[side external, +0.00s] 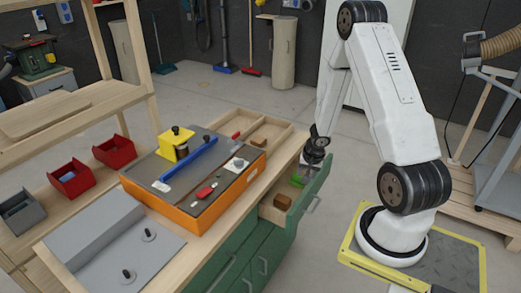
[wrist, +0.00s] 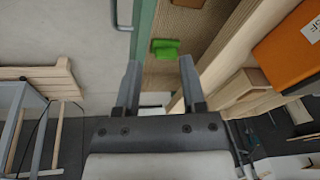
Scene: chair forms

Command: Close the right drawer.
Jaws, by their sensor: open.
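The right drawer (side external: 306,200) is pulled out from the green bench and has a green front with a grey bar handle (side external: 312,205). In the wrist view its green front edge (wrist: 143,35) runs beside the brown drawer floor (wrist: 190,30). A green object (side external: 297,181) and a brown block (side external: 283,202) lie inside the drawer. The green object also shows in the wrist view, just beyond my fingertips. My gripper (wrist: 158,64) is open and empty. In the side view my gripper (side external: 312,158) is over the drawer's far end, near its front; contact cannot be told.
The wooden benchtop (side external: 270,165) carries an orange-sided case (side external: 218,205) with tools, a grey plate (side external: 150,262) and a divided wooden tray (side external: 262,130). Red bins (side external: 114,151) stand on the left shelf. Floor in front of the drawer looks clear.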

